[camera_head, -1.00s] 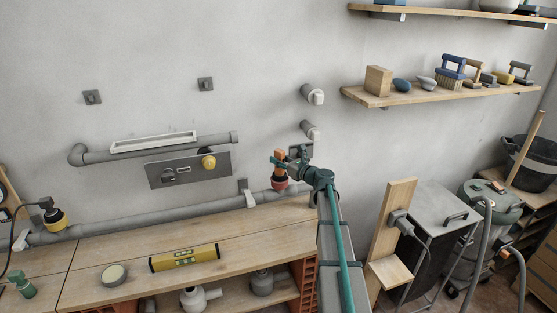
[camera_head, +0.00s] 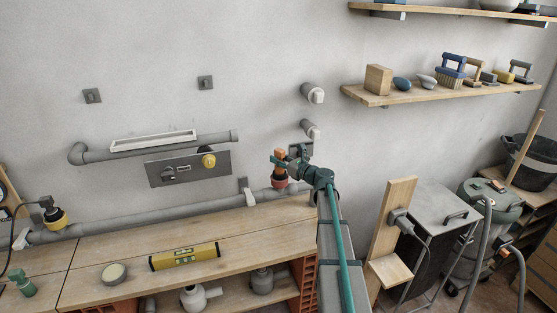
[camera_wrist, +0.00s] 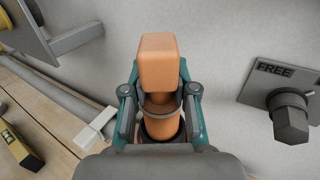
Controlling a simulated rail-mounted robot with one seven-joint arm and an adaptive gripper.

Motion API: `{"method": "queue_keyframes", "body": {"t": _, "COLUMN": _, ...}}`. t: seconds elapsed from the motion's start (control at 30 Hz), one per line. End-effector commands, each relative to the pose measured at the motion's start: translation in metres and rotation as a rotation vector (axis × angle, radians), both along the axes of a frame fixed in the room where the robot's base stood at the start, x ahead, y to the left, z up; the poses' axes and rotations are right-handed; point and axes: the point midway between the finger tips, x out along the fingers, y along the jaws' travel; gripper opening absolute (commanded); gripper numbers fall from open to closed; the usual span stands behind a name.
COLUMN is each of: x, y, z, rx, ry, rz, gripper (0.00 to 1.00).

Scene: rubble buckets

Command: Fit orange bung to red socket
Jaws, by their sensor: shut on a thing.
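The orange bung (camera_wrist: 158,62) is upright in my gripper (camera_wrist: 160,105), which is shut around its narrower neck in the wrist view. In the head view the orange bung (camera_head: 280,154) stands directly over the red socket (camera_head: 280,182) on the grey pipe. My gripper (camera_head: 282,163) reaches it from the right. The bung's lower end goes down to a dark ring in the wrist view. Only a sliver of red shows there, and my gripper hides most of the socket. I cannot tell how deep the bung sits.
A plate marked FREE with a dark hex fitting (camera_wrist: 290,118) is on the wall to the right. A grey panel with a yellow knob (camera_head: 208,161) is on the wall to the left. A yellow level (camera_head: 185,257) lies on the bench (camera_head: 130,250). The pipe runs along the wall.

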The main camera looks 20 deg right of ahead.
Motion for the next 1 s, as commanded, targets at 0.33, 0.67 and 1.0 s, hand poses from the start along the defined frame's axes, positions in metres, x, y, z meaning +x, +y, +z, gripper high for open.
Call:
{"method": "queue_keyframes", "body": {"t": 0.33, "x": 0.0, "y": 0.0, "z": -0.007, "rx": 0.0, "ry": 0.0, "rz": 0.0, "gripper": 0.0}}
{"method": "queue_keyframes", "body": {"t": 0.67, "x": 0.0, "y": 0.0, "z": -0.018, "rx": 0.001, "ry": 0.0, "rz": 0.0, "gripper": 0.0}}
{"method": "queue_keyframes", "body": {"t": 1.0, "x": 0.0, "y": 0.0, "z": -0.028, "rx": 0.0, "ry": 0.0, "rz": 0.0, "gripper": 0.0}}
